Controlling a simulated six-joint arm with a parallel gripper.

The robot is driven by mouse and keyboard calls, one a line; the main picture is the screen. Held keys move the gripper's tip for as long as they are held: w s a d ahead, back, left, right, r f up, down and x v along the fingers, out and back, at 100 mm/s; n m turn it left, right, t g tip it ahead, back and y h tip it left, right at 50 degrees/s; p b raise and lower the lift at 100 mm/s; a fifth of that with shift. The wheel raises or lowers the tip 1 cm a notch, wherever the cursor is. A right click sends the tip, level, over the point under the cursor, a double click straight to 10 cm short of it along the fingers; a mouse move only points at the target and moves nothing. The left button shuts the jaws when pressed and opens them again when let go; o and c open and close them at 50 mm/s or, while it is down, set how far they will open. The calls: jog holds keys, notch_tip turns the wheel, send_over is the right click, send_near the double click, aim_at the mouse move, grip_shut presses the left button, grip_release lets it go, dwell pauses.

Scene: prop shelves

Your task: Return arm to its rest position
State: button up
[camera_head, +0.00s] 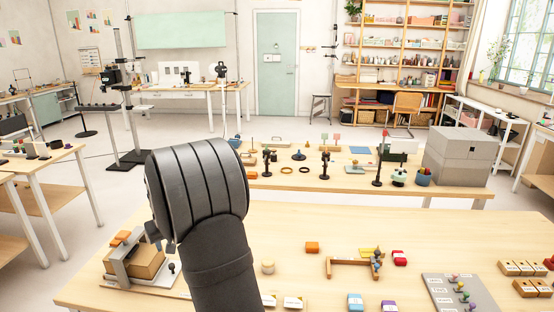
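My dark grey arm rises from the bottom edge, left of centre, and ends in a thick ribbed, rounded part above the front table. Small dark parts of what looks like my gripper (162,240) show below left of it, over the wooden block in the grey frame. The rest of the gripper is hidden behind my arm. I cannot tell whether its fingers are open or shut, or whether it touches the block.
On the front table (460,225) stand a wooden block in a grey frame (140,262), a small wooden tray (345,270), a grey labelled board (440,295) and several small blocks. A second table behind holds small props and a grey box (462,155).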

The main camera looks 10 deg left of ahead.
jog(key=x, duration=1.4)
jog(key=shift+d, duration=0.1)
jog(key=shift+s+d, duration=0.2)
jog(key=shift+d, duration=0.05)
jog(key=w+d+r+m+t+h, duration=0.1)
jog(key=d+r, duration=0.4)
jog(key=d, duration=0.8)
jog(key=w+d+r+m+t+h, duration=0.15)
jog(key=d+r, duration=0.35)
jog(key=d, duration=0.8)
jog(key=s+d+r+m+h, duration=0.1)
jog(key=s+d+r, duration=0.25)
jog(key=d, duration=0.65)
jog(key=s+d+r+m, duration=0.2)
jog(key=s+d, duration=0.3)
jog(key=d, duration=0.5)
jog(key=s+d+r+m+h, duration=0.1)
jog(key=s+d+m+h, duration=0.1)
jog(key=s+d, duration=0.65)
jog(key=s+d+m+h, duration=0.2)
jog(key=s+d, duration=0.3)
jog(key=s, duration=0.6)
jog(key=s+a+f+m+y, duration=0.1)
jog(key=s+a+m, duration=0.3)
jog(key=s+a, duration=0.5)
jog(key=shift+s+g+y, duration=0.35)
jog(key=shift+s+y, duration=0.2)
jog(key=shift+s, duration=0.55)
